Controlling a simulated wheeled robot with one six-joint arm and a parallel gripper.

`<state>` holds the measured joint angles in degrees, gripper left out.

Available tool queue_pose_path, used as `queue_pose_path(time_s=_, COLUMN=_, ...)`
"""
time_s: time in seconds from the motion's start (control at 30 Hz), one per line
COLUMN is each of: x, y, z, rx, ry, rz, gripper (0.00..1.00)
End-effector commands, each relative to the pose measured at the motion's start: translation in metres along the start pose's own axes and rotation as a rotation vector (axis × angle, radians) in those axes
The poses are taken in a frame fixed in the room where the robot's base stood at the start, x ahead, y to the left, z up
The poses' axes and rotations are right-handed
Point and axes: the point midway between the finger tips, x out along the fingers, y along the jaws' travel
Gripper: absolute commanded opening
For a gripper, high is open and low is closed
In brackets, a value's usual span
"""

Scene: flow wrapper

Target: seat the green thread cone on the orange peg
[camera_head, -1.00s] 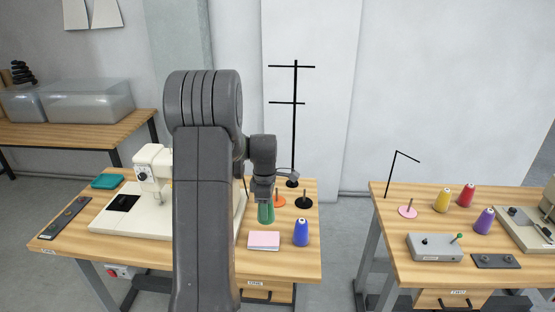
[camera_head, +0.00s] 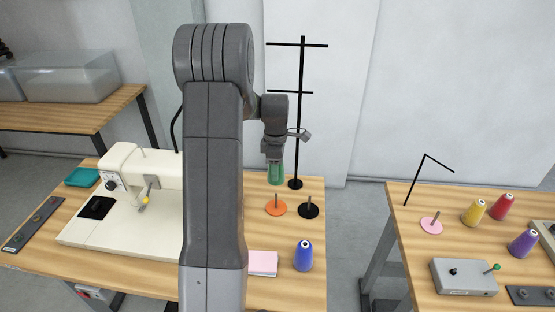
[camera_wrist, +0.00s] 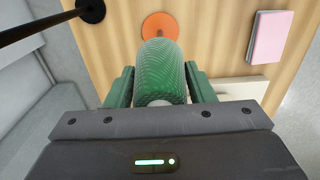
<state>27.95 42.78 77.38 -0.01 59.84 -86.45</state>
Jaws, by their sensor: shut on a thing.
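The green thread cone (camera_head: 275,173) is held in my gripper (camera_head: 275,163), above the back part of the left table. In the wrist view the green cone (camera_wrist: 162,72) sits between the two fingers of my gripper (camera_wrist: 161,88), which are shut on it. The orange peg (camera_head: 276,206), a round orange base with a short pin, stands on the table below the cone, apart from it. The wrist view shows the orange base (camera_wrist: 160,24) just beyond the cone, partly hidden by it.
A black peg (camera_head: 308,209) stands right of the orange one, near a tall black thread stand (camera_head: 300,120). A blue cone (camera_head: 303,256), a pink pad (camera_head: 263,262) and a sewing machine (camera_head: 135,165) share the table. The right table (camera_head: 405,192) holds a pink peg and other cones.

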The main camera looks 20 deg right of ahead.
Motion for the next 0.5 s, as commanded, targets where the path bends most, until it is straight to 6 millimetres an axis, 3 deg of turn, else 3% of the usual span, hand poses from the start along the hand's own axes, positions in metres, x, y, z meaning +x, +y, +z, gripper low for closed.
queue_pose_path(time_s=0.5, x=0.024, y=0.000, z=0.000, rx=0.000, ry=0.000, rz=0.000, gripper=0.23)
